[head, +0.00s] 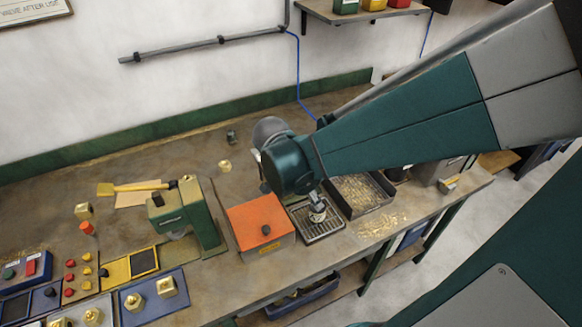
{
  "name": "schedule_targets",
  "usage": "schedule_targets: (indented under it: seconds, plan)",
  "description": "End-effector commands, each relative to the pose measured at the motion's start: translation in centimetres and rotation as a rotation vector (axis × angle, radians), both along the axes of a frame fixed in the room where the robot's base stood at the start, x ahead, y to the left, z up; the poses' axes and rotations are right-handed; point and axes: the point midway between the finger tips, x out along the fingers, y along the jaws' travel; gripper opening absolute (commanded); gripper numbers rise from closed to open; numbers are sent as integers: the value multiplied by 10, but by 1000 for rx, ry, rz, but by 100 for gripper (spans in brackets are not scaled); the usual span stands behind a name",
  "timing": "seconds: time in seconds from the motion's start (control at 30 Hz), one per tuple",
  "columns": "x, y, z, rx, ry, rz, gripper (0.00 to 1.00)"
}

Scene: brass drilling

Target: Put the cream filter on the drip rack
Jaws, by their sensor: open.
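The drip rack (327,231) is a dark tray with a light grid, to the right of the orange box. My gripper (317,208) points down over the rack, at the end of my teal arm. A small pale cream object, seemingly the cream filter (318,217), shows right at the fingertips, on or just above the rack grid. My gripper hides part of it, so contact with the rack cannot be told. The fingers are small and partly hidden in this view; the gripper is open around or just above the filter.
A dark tray of brass shavings (362,194) sits close behind and right, with loose shavings (380,222) in front. A green press (187,217) stands further left. The bench front edge is near the rack.

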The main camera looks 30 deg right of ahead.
Motion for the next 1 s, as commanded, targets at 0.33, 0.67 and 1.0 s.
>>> schedule_targets:
  seconds: [0.33,0.67,1.0]
  plan:
    - [0,3,9,0,0,0,47]
    - [0,3,8,0,0,0,47]
    - [-1,4,11,5,0,23,47]
